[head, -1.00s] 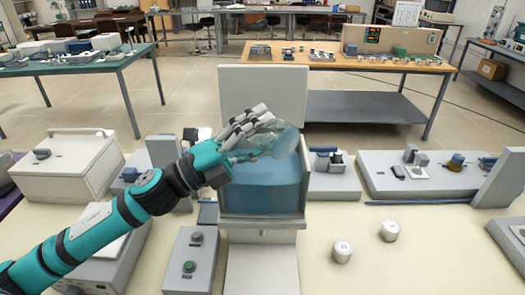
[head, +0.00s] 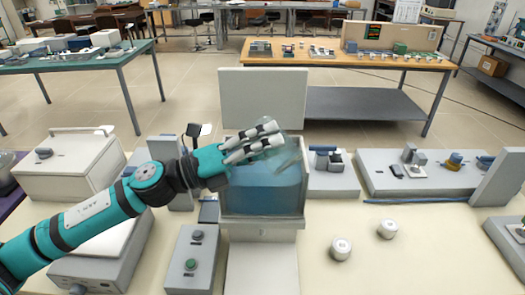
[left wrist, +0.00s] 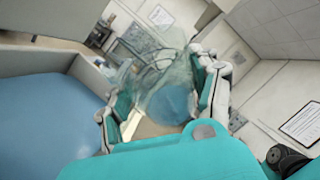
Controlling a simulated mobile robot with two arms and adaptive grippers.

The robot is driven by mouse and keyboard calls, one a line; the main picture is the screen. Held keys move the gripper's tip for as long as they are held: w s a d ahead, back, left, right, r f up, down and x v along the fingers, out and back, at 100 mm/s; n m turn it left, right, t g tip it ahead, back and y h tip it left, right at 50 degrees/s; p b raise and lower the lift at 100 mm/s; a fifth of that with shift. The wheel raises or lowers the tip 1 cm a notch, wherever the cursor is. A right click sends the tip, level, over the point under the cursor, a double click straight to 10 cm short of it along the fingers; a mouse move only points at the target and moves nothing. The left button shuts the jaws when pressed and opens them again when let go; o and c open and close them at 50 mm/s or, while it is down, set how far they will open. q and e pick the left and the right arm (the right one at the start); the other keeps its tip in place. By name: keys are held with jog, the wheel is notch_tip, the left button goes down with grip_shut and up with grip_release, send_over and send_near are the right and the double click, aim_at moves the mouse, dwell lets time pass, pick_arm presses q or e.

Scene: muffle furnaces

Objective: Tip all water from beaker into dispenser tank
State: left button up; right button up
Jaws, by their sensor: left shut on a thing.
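The dispenser tank (head: 262,217) is an open, clear-fronted box in the middle of the head view, with blue water (head: 262,188) in it. Its white lid stands upright behind it. My left gripper (head: 272,142) is above the tank opening, shut on a clear glass beaker (head: 291,157). The beaker is strongly tilted over the tank and partly hidden by the fingers. In the left wrist view the beaker (left wrist: 170,75) sits between the fingers, with a blue patch near its lower end; I cannot tell whether this is water left inside. The tank water (left wrist: 45,115) shows at left.
A white box with a handle (head: 70,170) stands left of the tank. A grey button box (head: 190,260) is in front, left. Two small white pots (head: 341,248) are on the bench to the right. Grey device bases (head: 425,178) stand further right. The front right bench is mostly clear.

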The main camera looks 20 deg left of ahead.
pick_arm(q)
jog(key=m+p, duration=0.1)
jog(key=r+m+g+p, duration=0.1)
jog(key=p, duration=0.1)
jog(key=shift+s+d+r+m+y, duration=0.1)
jog(key=shift+s+d+m+y, duration=0.1)
jog(key=shift+m+y, duration=0.2)
jog(key=shift+m+p, duration=0.3)
jog(key=shift+p, duration=0.25)
jog(key=shift+f, duration=0.2)
